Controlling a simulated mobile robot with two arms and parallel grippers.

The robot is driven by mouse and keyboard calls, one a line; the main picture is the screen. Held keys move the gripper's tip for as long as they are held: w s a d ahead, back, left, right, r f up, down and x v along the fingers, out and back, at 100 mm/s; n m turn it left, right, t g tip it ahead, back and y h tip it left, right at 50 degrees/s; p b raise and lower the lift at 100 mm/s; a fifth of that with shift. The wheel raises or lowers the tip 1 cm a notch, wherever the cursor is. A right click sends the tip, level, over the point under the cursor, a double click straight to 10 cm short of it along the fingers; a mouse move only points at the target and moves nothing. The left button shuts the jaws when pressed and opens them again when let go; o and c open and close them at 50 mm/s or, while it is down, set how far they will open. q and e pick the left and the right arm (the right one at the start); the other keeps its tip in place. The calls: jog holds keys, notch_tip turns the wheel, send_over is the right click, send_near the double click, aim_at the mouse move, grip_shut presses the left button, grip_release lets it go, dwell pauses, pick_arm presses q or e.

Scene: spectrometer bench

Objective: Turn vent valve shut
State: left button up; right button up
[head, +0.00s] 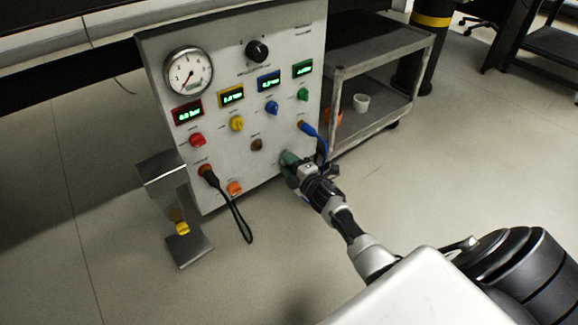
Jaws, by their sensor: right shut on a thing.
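The spectrometer panel (222,120) is a pale upright board with a gauge, displays and coloured knobs. A dark green valve knob (287,157) sits low on its right side and is partly hidden by my gripper. My right gripper (291,167) is at the panel face and shut on this green knob. I cannot read the label, so I cannot confirm by text that it is the vent valve, nor tell its angle. My left gripper is not in view.
A blue cable (316,136) hangs close beside my right gripper. A black cable (234,207) loops from the lower left of the panel. A metal stand (187,245) is at left. The floor in front is open.

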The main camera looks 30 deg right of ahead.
jog(key=shift+n, duration=0.6)
jog(key=o, duration=0.9)
jog(key=s+p, duration=0.1)
jog(key=s, duration=0.2)
jog(key=s+p, duration=0.2)
jog(key=s, duration=0.2)
jog(key=s+p, duration=0.2)
jog(key=s, duration=0.1)
jog(key=shift+s+d, duration=0.35)
jog(key=shift+d, duration=0.05)
